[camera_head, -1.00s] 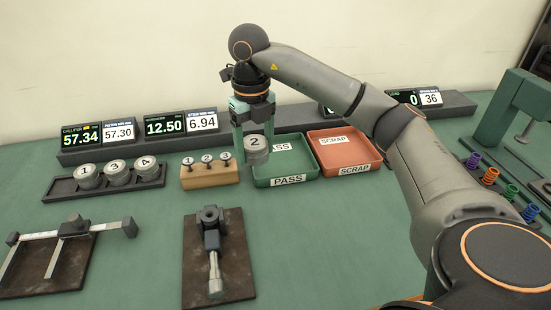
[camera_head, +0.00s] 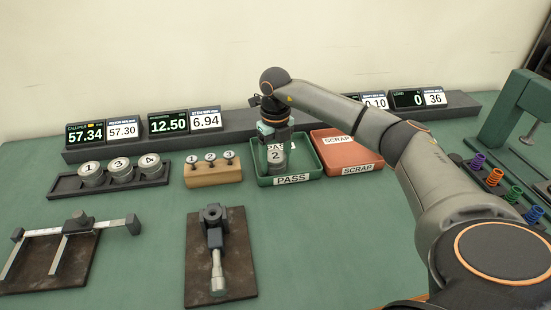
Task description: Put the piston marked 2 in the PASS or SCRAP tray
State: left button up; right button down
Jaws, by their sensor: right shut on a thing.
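The piston marked 2 (camera_head: 276,157) is a grey metal cylinder with its number facing up. My right gripper (camera_head: 276,148) is shut on it, low over the left part of the green PASS tray (camera_head: 291,179). Whether the piston touches the tray floor I cannot tell. The red SCRAP tray (camera_head: 357,169) stands just right of the PASS tray and is empty as far as it shows. My left gripper is not in view.
A dark rack (camera_head: 59,189) holds pistons 1, 3 and 4 at the left. A wooden block (camera_head: 213,177) with numbered pins stands left of the PASS tray. The caliper display (camera_head: 85,134) reads 57.34 beside a 57.30 card. A caliper (camera_head: 78,224) lies in front.

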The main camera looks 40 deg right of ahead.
aim_at(276, 156)
jog(key=shift+f, duration=0.15)
jog(key=shift+c, duration=1.4)
grip_release()
notch_tip(276, 156, up, 12)
jog(key=shift+r, duration=0.2)
jog(key=shift+s, duration=0.1)
